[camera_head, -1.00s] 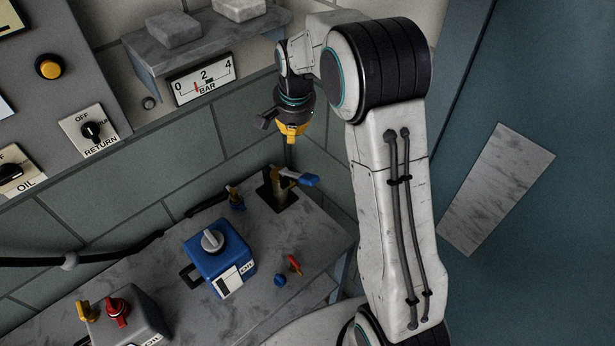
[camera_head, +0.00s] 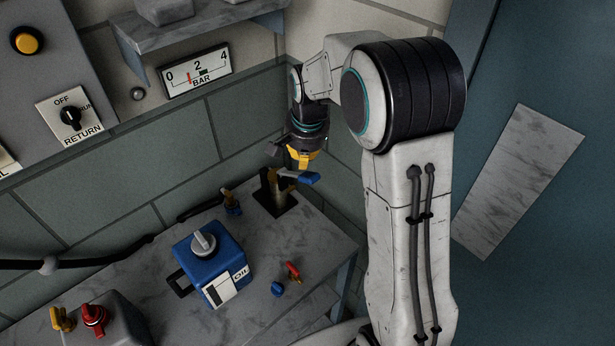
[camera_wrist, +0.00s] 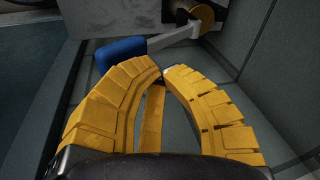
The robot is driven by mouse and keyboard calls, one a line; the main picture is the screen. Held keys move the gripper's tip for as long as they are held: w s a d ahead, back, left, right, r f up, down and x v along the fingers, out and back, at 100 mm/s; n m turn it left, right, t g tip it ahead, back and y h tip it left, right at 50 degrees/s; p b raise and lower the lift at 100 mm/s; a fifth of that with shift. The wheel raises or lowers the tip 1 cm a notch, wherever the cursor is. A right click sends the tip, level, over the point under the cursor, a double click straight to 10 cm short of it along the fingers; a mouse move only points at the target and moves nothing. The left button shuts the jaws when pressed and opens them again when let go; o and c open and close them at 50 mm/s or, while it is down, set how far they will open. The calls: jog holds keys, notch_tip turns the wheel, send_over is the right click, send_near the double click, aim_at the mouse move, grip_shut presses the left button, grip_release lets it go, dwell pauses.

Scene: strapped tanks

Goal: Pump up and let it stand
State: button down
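The pump (camera_head: 270,190) stands at the back right corner of the grey bench, its lever ending in a blue handle (camera_head: 308,179) that points right. My gripper (camera_head: 303,163) points down just above this handle. In the wrist view my yellow fingers (camera_wrist: 164,72) have their tips nearly together with nothing seen between them. The lever's blue handle (camera_wrist: 120,50) lies beyond the fingertips, up and left; I cannot tell whether they touch. The bar gauge (camera_head: 197,74) on the wall has a red mark a little below 2, left of a green mark.
A blue oil tank (camera_head: 212,268) with a grey knob stands mid-bench. A grey tank (camera_head: 118,325) with red and yellow valves is front left. A small red-handled valve (camera_head: 292,271) lies right of the blue tank. A RETURN switch (camera_head: 70,116) and shelf (camera_head: 200,35) are on the wall.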

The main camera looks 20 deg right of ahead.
jog(key=c, duration=1.9)
grip_release()
grip_shut()
jog(key=shift+s+f, duration=0.1)
jog(key=shift+f, duration=0.1)
jog(key=shift+s+d+f+b, duration=0.1)
jog(key=shift+d+f+b, duration=0.1)
jog(key=shift+b, duration=0.25)
